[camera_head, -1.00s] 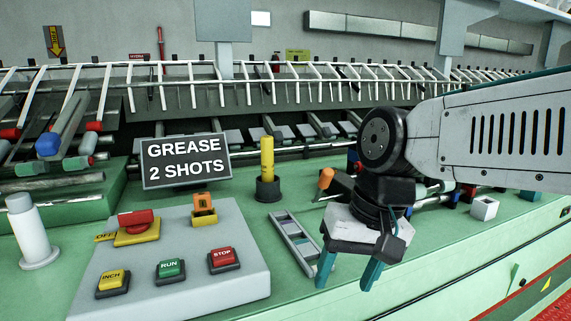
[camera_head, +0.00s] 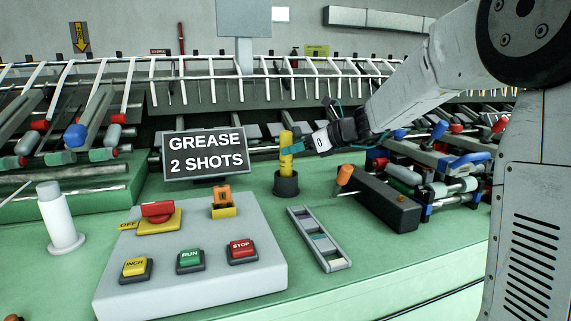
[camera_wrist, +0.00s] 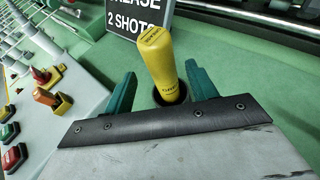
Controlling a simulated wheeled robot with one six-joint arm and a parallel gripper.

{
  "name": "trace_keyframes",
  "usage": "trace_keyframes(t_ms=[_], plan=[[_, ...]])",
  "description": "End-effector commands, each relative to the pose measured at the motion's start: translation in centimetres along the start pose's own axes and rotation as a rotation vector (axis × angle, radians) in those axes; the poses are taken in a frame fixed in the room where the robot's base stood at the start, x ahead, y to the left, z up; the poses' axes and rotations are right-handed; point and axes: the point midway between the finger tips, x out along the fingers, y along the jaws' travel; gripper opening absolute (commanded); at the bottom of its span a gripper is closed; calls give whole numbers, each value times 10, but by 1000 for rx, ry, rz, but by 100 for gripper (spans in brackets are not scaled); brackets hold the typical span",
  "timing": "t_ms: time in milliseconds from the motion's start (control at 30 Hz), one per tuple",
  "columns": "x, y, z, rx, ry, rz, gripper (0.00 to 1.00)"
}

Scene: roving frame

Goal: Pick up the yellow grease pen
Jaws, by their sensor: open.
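The yellow grease pen (camera_head: 286,153) stands upright in a dark round holder (camera_head: 286,184) on the green bench, right of the sign. My gripper (camera_head: 292,149) is at the pen's upper part, reaching in from the right. In the wrist view the pen (camera_wrist: 158,62) rises between the two teal fingers of my gripper (camera_wrist: 160,90). The fingers are open, with a gap on each side of the pen. The pen's lower end and most of the holder are hidden behind the gripper's dark edge in the wrist view.
A "GREASE 2 SHOTS" sign (camera_head: 205,153) stands close left of the pen. A grey button panel (camera_head: 190,275) lies in front of it. A grey slotted tray (camera_head: 319,240) and a dark box with an orange-knobbed tool (camera_head: 375,200) are to the right.

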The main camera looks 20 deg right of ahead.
Motion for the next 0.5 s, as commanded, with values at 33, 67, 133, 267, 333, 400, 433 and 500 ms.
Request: trace_keyframes(t_ms=[33, 67, 133, 267, 333, 400, 433, 500], plan=[[5, 0, 1, -1, 0, 2, 57], [7, 0, 1, -2, 0, 2, 57], [13, -1, 2, -2, 0, 1, 57], [32, -2, 5, -3, 1, 4, 57], [44, -3, 4, -2, 2, 4, 57], [51, -3, 5, -2, 1, 3, 57], [53, -3, 5, -2, 1, 2, 57], [54, -3, 5, -3, 0, 0, 57]])
